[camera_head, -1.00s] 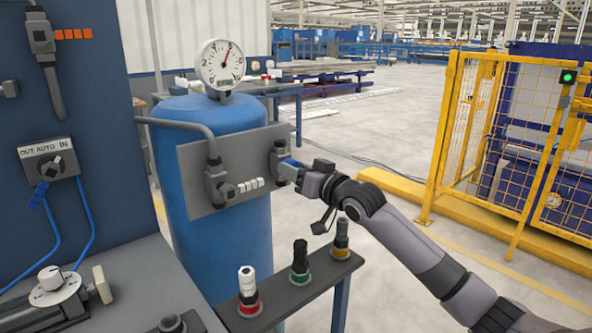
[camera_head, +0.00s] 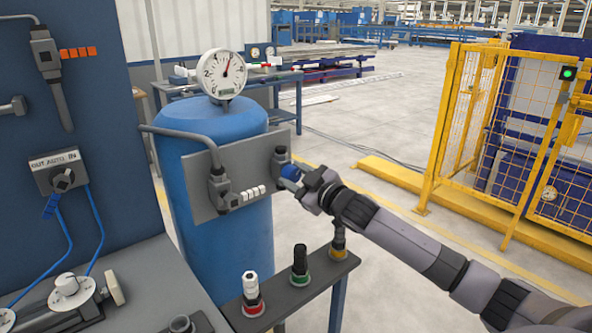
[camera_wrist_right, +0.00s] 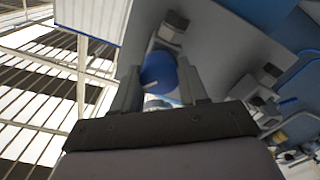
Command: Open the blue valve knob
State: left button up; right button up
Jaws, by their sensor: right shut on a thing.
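The blue valve knob (camera_head: 290,170) sticks out from the dark valve body (camera_head: 280,160) at the right end of the grey panel on the blue tank. My right gripper (camera_head: 297,178) has its jaws on the knob. In the right wrist view the blue knob (camera_wrist_right: 158,72) sits between the two fingers of the right gripper (camera_wrist_right: 160,92), with the grey valve body behind it. My left gripper is not in view.
The blue tank (camera_head: 228,255) carries a pressure gauge (camera_head: 221,74). Below my right arm a bench (camera_head: 305,283) holds red, green and yellow-ringed fittings. A yellow fence (camera_head: 505,140) stands at the right. Open floor lies between fence and tank.

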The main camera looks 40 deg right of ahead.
jog(key=n+p, duration=0.1)
jog(key=n, duration=0.3)
jog(key=shift+n, duration=0.3)
jog(key=shift+n+p, duration=0.6)
jog(key=shift+n, duration=1.4)
jog(key=o, duration=1.1)
jog(key=shift+c, duration=0.2)
jog(key=shift+s+f, duration=0.15)
jog(key=shift+s, duration=0.45)
jog(key=shift+s+d+b, duration=0.15)
jog(key=shift+s+b, duration=0.1)
jog(key=shift+s, duration=1.25)
jog(key=shift+s+d+b, duration=0.1)
jog(key=shift+s+b, duration=0.15)
jog(key=shift+s, duration=1.2)
